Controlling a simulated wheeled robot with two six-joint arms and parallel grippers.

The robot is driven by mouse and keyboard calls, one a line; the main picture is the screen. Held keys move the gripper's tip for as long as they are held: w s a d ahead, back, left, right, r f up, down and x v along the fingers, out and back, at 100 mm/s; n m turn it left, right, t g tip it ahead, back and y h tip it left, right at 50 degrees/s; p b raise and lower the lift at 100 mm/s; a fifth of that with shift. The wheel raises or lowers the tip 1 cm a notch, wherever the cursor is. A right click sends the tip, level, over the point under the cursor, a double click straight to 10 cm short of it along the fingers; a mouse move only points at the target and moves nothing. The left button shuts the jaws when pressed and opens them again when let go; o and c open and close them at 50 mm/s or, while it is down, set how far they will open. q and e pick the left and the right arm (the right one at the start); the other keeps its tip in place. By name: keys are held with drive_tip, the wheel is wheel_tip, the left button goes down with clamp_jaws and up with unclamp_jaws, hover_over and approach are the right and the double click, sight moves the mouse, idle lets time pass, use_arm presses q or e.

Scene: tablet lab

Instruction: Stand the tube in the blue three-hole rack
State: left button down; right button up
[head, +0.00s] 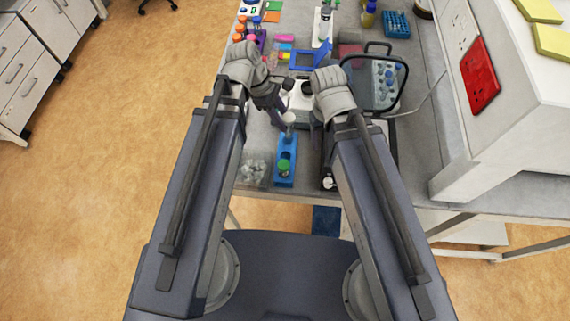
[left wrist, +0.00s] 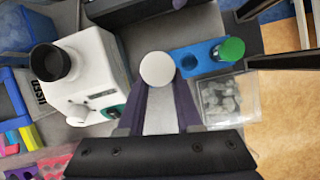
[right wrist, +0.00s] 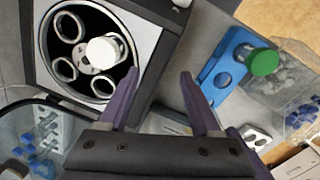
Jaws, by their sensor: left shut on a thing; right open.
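My left gripper (left wrist: 160,88) is shut on a white-capped tube (head: 289,117), which shows between its purple fingers in the left wrist view (left wrist: 157,68). In the head view it hangs over the far end of the blue rack (head: 287,145). The rack also shows in the left wrist view (left wrist: 193,60). A green-capped tube (head: 284,167) stands in the rack's near hole; the right wrist view shows two empty holes in the rack (right wrist: 212,75). My right gripper (right wrist: 160,85) is open and empty, above the table between the rack and the centrifuge.
The centrifuge (right wrist: 150,35) is right of the rack; another white-capped tube (right wrist: 103,50) stands at its rotor. A clear box of grey pieces (head: 253,170) lies left of the rack. A white device with a black cup (left wrist: 95,65) stands beyond it. The table's front edge is close.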

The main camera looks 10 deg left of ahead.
sight(325, 147)
use_arm(q)
drive_tip(key=shift+f, duration=0.6)
use_arm(e)
drive_tip(key=shift+f, duration=0.6)
use_arm(q)
drive_tip(key=shift+f+b, duration=0.3)
drive_tip(key=shift+b, duration=0.2)
use_arm(e)
drive_tip(key=shift+f, duration=0.3)
use_arm(q)
drive_tip(key=shift+f, duration=0.2)
use_arm(e)
drive_tip(key=shift+f, duration=0.15)
use_arm(q)
drive_tip(key=shift+f+b, duration=0.55)
drive_tip(key=shift+b, duration=0.2)
use_arm(e)
drive_tip(key=shift+f, duration=0.6)
use_arm(q)
drive_tip(key=shift+f, duration=0.2)
use_arm(e)
drive_tip(key=shift+f, duration=0.2)
use_arm(q)
drive_tip(key=shift+f+b, duration=0.45)
drive_tip(key=shift+b, duration=0.2)
use_arm(e)
drive_tip(key=shift+f, duration=0.4)
